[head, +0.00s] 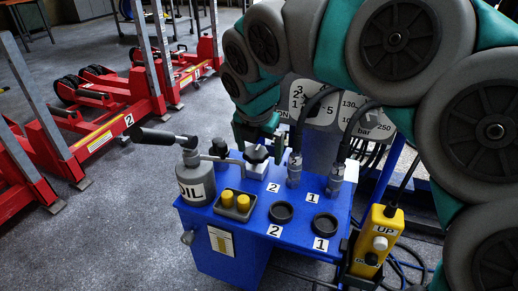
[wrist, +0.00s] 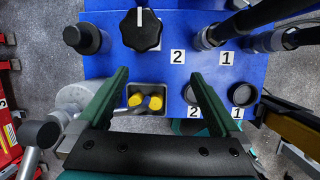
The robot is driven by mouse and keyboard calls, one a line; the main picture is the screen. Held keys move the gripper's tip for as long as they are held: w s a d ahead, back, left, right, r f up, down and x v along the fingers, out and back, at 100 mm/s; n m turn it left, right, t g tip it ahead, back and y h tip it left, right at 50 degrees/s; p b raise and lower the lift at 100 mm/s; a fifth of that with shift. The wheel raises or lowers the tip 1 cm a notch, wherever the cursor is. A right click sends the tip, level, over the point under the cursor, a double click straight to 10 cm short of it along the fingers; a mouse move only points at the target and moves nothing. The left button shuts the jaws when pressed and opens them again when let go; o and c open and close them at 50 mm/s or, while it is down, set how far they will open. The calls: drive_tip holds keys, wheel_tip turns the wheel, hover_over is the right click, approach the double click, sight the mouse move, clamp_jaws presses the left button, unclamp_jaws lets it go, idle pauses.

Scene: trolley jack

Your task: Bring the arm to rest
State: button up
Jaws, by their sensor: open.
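My arm arches in from the right in the head view. My gripper (wrist: 165,95) is open and empty above the blue unit (head: 235,262), with its two green fingers spread apart in the wrist view. In the head view the gripper is close to the black star knob (head: 257,154), and my arm's end partly hides that area. In the wrist view the black star knob (wrist: 141,30) is ahead of the fingertips and lies outside them. Two yellow caps (wrist: 145,101) show between the fingers.
A grey oil can (head: 196,180), a black-handled lever (head: 160,137) and hose couplings (head: 295,170) crowd the unit's top. A yellow pendant (head: 377,240) hangs at its right. Red jacks (head: 120,95) stand at the left. Grey floor (head: 110,220) is open between.

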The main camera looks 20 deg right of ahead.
drive_tip(key=s+f+m, duration=0.2)
drive_tip(key=s+m, duration=0.2)
drive_tip(key=s+f+m+g, duration=0.1)
drive_tip(key=s+m, duration=0.3)
drive_tip(key=s+d+f+m+g, duration=0.1)
drive_tip(key=s+f+m, duration=0.1)
drive_tip(key=s+m, duration=0.2)
drive_tip(key=shift+s+f, duration=0.35)
drive_tip(key=shift+s, duration=0.25)
drive_tip(key=s+f+m+g, duration=0.1)
drive_tip(key=s+f+m, duration=0.2)
drive_tip(key=s+m, duration=0.4)
drive_tip(key=s+f+m+g+y, duration=0.1)
drive_tip(key=s+f+m+g, duration=0.1)
drive_tip(key=s+m, duration=0.5)
drive_tip(key=shift+s+a+f+m+y, duration=0.15)
drive_tip(key=shift+f+m+y, duration=0.15)
drive_tip(key=shift+f+m, duration=0.45)
